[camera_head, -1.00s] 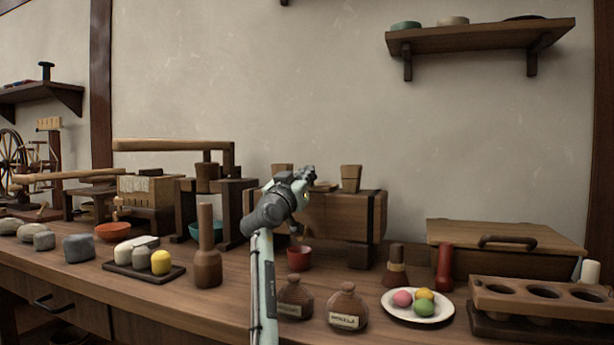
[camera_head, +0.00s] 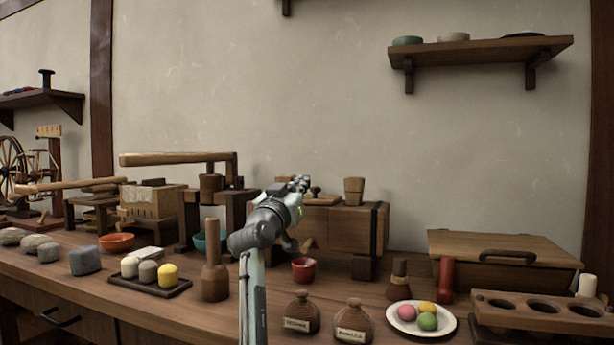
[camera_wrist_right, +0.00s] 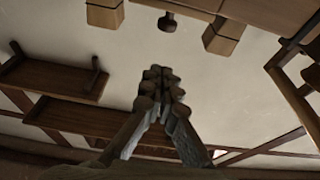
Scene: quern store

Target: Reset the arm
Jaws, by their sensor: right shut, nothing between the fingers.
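My right arm rises from the bottom middle of the head view. Its gripper (camera_head: 302,183) is raised above the table, in front of the wooden box at the back. In the right wrist view the fingers (camera_wrist_right: 160,75) meet at their tips, with nothing between them. The wall and upside-down shelves show behind the fingers there. My left gripper is not in view.
The long table holds a red cup (camera_head: 304,269), two brown bottles (camera_head: 353,322), a wooden pestle (camera_head: 214,268), a plate (camera_head: 447,325) of coloured balls and a holed rack (camera_head: 540,306). A lidded box (camera_head: 480,262) stands at right. The space above the table is mostly clear.

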